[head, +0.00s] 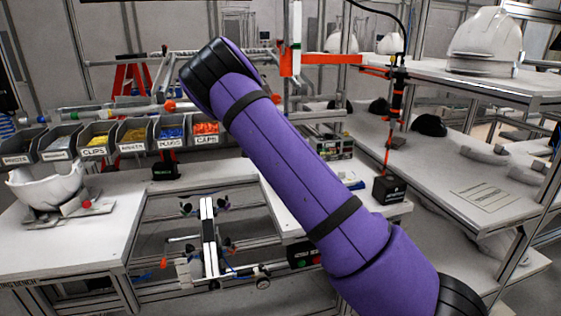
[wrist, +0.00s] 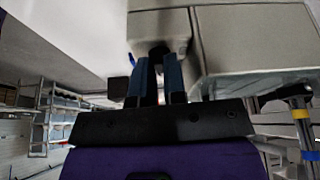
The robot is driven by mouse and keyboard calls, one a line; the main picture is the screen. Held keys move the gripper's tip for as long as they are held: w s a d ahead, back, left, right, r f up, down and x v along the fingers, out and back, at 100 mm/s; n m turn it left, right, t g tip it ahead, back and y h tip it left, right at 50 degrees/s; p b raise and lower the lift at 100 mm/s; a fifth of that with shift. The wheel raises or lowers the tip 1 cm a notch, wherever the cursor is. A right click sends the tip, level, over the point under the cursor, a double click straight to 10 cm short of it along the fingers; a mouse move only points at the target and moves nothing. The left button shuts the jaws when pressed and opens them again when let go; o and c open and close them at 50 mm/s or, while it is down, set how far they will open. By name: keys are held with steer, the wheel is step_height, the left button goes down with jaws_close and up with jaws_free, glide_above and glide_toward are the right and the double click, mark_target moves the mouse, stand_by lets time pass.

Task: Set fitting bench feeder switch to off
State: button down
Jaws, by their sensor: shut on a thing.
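In the wrist view my gripper (wrist: 157,66) has its two blue fingers shut on a small dark knob-like part (wrist: 158,50) at a pale housing (wrist: 178,27). The knob's turn position and any label are hidden by the fingers and shadow. In the head view my purple arm crosses the middle and my gripper is hidden. I cannot tell whether the gripped part is on this box.
Several labelled parts bins (head: 97,138) line the back of the bench. A white helmet shell (head: 48,187) rests in a fixture at its left. A metal frame (head: 209,236) fills the bench's cut-out. Shelves with a white helmet (head: 486,42) stand at the right.

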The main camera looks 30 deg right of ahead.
steer(key=shift+m+g, duration=0.3)
steer(key=shift+m, duration=0.3)
steer(key=c, duration=1.2)
jaws_free()
steer(key=shift+w, duration=0.1)
steer(key=v, duration=1)
steer(key=shift+w+r, duration=0.1)
steer(key=shift+r, duration=0.25)
